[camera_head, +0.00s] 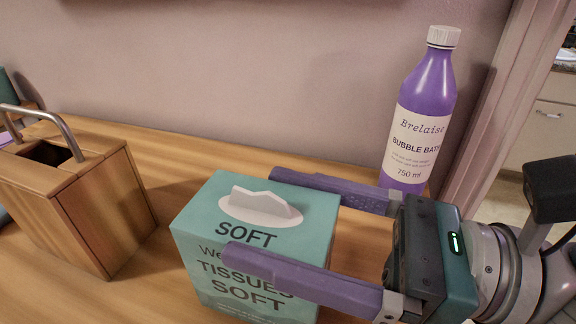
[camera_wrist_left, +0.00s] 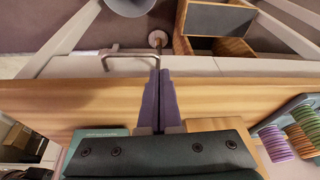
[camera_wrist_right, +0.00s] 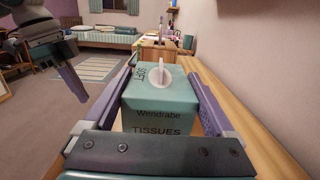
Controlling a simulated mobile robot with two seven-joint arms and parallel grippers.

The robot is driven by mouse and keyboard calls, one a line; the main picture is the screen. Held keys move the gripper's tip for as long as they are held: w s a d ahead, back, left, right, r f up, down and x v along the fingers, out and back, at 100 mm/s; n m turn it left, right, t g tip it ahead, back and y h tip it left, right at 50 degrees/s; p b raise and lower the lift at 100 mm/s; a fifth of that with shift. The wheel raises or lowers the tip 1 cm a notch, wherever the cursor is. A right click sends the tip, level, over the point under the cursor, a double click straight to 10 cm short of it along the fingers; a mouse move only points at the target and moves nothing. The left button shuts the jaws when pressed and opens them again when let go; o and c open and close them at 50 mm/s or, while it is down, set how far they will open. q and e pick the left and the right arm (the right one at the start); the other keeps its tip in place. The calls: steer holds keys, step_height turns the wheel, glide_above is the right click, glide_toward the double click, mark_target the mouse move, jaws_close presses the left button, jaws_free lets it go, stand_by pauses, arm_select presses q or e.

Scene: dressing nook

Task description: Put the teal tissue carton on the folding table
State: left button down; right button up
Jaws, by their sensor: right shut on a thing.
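The teal tissue carton (camera_head: 255,240) is upright on a wooden top (camera_head: 190,160), with a white tissue (camera_head: 262,203) out of its upper face. My right gripper (camera_head: 252,215) is shut on the carton, one purple finger along each side. The carton also shows between those fingers in the right wrist view (camera_wrist_right: 160,100). It seems to rest on the wood, but its lower edge is out of view. My left gripper (camera_wrist_left: 160,75) is shut and empty, its fingers together, in the left wrist view. I cannot make out a folding table for certain.
A purple bubble bath bottle (camera_head: 418,110) stands behind my right gripper, near the wall. A wooden caddy with a metal handle (camera_head: 90,205) stands left of the carton, with a gap between. Bare wood lies behind the carton. A bed (camera_wrist_right: 110,38) is far off in the right wrist view.

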steer(key=shift+f, duration=0.45)
steer(key=shift+f, duration=0.15)
steer(key=o, duration=1.2)
steer(key=shift+c, duration=0.2)
steer(key=v, duration=1.2)
